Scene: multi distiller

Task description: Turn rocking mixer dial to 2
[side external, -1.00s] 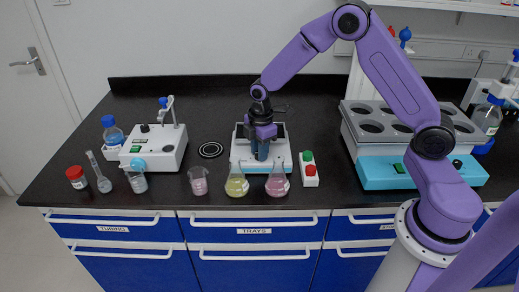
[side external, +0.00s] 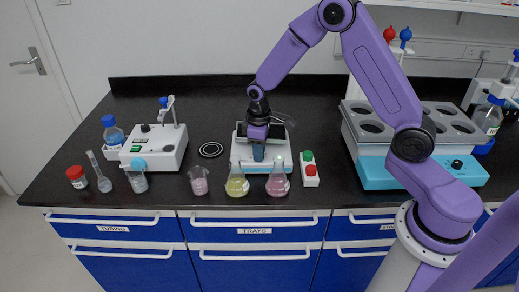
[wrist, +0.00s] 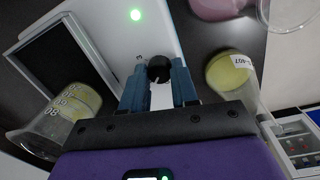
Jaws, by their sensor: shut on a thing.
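The rocking mixer (side external: 240,160) is a white box with a dark top platform, standing at the middle of the bench. It also shows in the wrist view (wrist: 105,25), with a dark panel and a lit green light (wrist: 135,14). Its dial is a small black round knob (wrist: 158,69) with a light pointer mark. My gripper (wrist: 158,84) has its blue fingers on both sides of the knob and is shut on it. In the side view my gripper (side external: 258,153) points down at the mixer's front and hides the dial.
Flasks with yellow (side external: 237,185) and pink (side external: 278,184) liquid stand close in front of the mixer. A water bath (side external: 375,172) is farther right.

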